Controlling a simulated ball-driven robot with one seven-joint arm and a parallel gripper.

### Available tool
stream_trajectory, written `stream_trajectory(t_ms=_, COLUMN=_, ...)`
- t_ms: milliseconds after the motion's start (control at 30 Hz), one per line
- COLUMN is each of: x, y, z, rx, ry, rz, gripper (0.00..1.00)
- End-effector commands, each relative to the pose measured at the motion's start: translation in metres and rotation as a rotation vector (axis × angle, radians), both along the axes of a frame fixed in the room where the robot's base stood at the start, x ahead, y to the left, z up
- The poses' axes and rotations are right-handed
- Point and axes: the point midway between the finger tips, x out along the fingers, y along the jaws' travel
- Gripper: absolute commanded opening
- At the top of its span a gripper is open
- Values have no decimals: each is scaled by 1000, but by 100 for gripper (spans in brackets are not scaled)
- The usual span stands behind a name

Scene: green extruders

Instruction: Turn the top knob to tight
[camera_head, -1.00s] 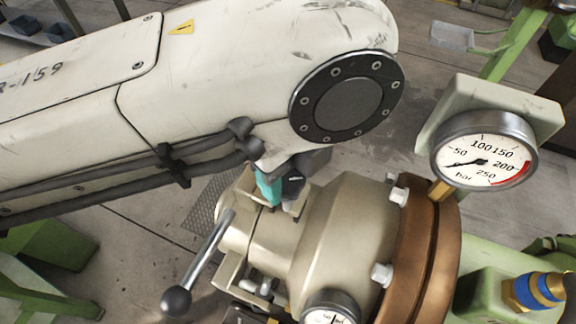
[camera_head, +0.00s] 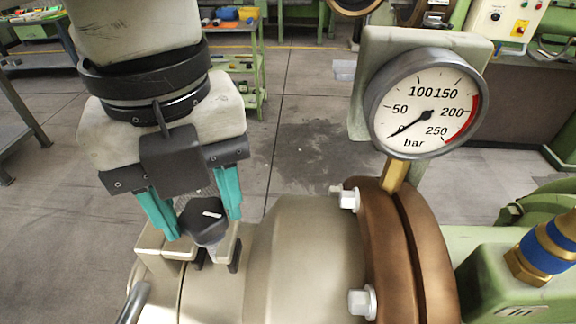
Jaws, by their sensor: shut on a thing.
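The top knob (camera_head: 205,219) is black with a short white pointer mark. It sits on top of the cream extruder housing (camera_head: 300,245), and the mark points roughly to the right in the picture. My gripper (camera_head: 203,228) comes down from above with teal fingers on either side of the knob, shut on it. The lower ends of the fingers and the far side of the knob are partly hidden. I cannot read any tight or loose label near the knob.
A pressure gauge (camera_head: 424,105) stands to the right on a brass stem, its needle near the low end. A copper-brown flange (camera_head: 418,250) with bolts is below it. A metal lever (camera_head: 133,303) shows at bottom left. Open floor (camera_head: 310,120) lies behind.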

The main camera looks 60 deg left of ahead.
Motion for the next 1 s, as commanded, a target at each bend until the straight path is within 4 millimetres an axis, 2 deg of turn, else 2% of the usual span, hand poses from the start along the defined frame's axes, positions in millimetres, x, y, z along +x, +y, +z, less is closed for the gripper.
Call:
stream_trajectory(t_ms=33, x=1, y=0, z=-5, rx=4, ry=-2, rz=-44, gripper=18)
stream_trajectory(t_ms=1000, x=0, y=1, z=-1, rx=2, ry=-3, rz=-965, gripper=18)
